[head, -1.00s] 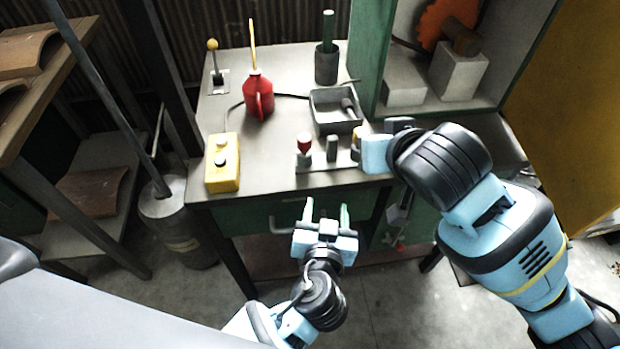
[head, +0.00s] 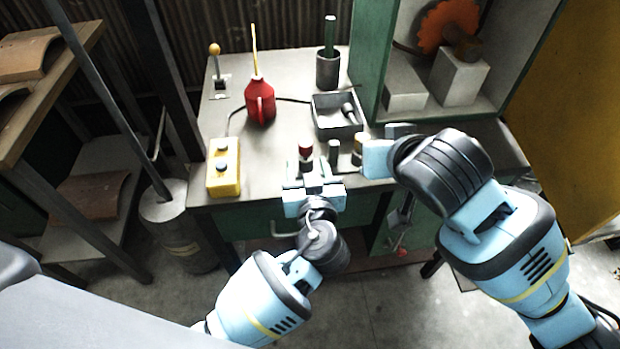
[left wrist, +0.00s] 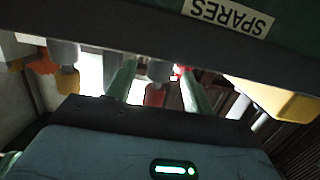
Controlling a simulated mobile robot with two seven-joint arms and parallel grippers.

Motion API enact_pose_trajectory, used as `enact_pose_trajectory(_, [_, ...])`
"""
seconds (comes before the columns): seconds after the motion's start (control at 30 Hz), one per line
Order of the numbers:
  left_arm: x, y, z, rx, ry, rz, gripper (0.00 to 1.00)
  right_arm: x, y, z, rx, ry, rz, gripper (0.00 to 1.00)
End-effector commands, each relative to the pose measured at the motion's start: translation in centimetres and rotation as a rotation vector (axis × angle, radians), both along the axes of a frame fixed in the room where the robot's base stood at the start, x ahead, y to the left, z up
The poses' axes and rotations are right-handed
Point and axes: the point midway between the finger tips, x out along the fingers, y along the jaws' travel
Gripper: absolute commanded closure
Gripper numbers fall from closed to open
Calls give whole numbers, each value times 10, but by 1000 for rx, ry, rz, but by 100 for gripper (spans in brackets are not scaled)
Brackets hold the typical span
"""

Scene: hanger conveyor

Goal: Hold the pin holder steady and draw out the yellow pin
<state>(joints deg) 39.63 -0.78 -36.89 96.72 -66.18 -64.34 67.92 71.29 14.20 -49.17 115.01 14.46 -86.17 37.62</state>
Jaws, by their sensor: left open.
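The yellow pin (head: 358,141) stands at the right end of the pin holder (head: 347,167), near the table's front edge. A grey pin (head: 334,148) stands mid-row and a red-topped pin (head: 305,151) at the left. My left gripper (head: 314,170) is open at the holder's front, fingers pointing at its left part and hiding much of it. In the left wrist view the red top (left wrist: 155,95) shows between the green fingers; I cannot tell whether they touch the holder. My right gripper (head: 376,150) is beside the yellow pin; its fingertips are mostly hidden.
A yellow button box (head: 224,170) stands left of the holder. A red oil can (head: 260,102), a grey tray (head: 337,117) and a dark cup (head: 327,70) stand behind. A green-framed cabinet (head: 368,60) rises at right. The table between box and holder is clear.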

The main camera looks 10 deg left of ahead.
Motion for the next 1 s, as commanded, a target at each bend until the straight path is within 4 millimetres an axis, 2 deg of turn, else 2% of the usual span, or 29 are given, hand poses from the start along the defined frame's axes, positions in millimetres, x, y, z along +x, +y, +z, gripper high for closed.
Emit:
enact_pose_trajectory(0.1, [14,6,-2,2,-1,0,48,0,0,0,0,0,0,64])
enact_pose_trajectory(0.23, [23,10,-4,1,0,1,48,0,0,0,0,0,0,64])
enact_pose_trajectory(0.6, [27,11,-5,0,1,0,48,0,0,0,0,0,0,64])
enact_pose_trajectory(0.9, [27,11,-5,0,1,0,87,0,0,0,0,0,0,64])
enact_pose_trajectory(1.0, [27,11,-5,0,1,0,96,0,0,0,0,0,0,61])
